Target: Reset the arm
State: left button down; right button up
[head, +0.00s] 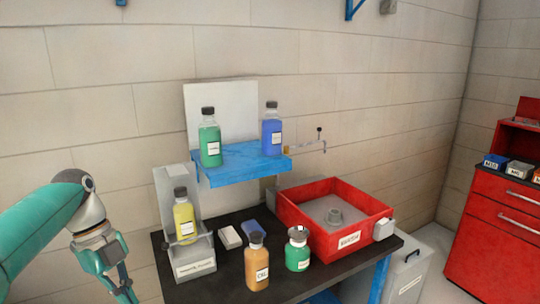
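My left arm (45,225) comes in from the left edge and bends downward at a grey joint. Its lower end, with teal and dark parts of my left gripper (124,289), reaches the bottom edge left of the black table (220,289). The fingertips are not clear, so I cannot tell if it is open or shut. It is apart from the bottles. My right arm and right gripper are not in view.
The table holds a yellow bottle (184,220) in a grey stand, an orange bottle (257,268), a small green bottle (298,256) and a red tray (339,241). A blue shelf (240,168) bears green (210,143) and blue (271,135) bottles. A red cabinet (490,240) stands right.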

pick_arm(q)
jog(key=d+f+n, duration=0.3)
jog(key=f+n, duration=0.1)
jog(key=f, duration=0.5)
jog(key=d+f+n+t, duration=0.1)
jog(key=d+f+n, duration=0.2)
jog(key=f, duration=0.6)
jog(key=d+f+n, duration=0.2)
jog(key=f+n, duration=0.2)
jog(key=f, duration=0.6)
jog(key=s+d+f+n, duration=0.3)
jog(key=s+f+n, duration=0.3)
jog(key=s, duration=0.3)
jog(key=s+d+f+n+t, duration=0.1)
jog(key=s+d+f+n, duration=0.3)
jog(key=s+f+n, duration=0.3)
jog(key=shift+s+f+n+t, duration=0.3)
jog(key=shift+s+n, duration=0.3)
jog(key=shift+s, duration=0.65)
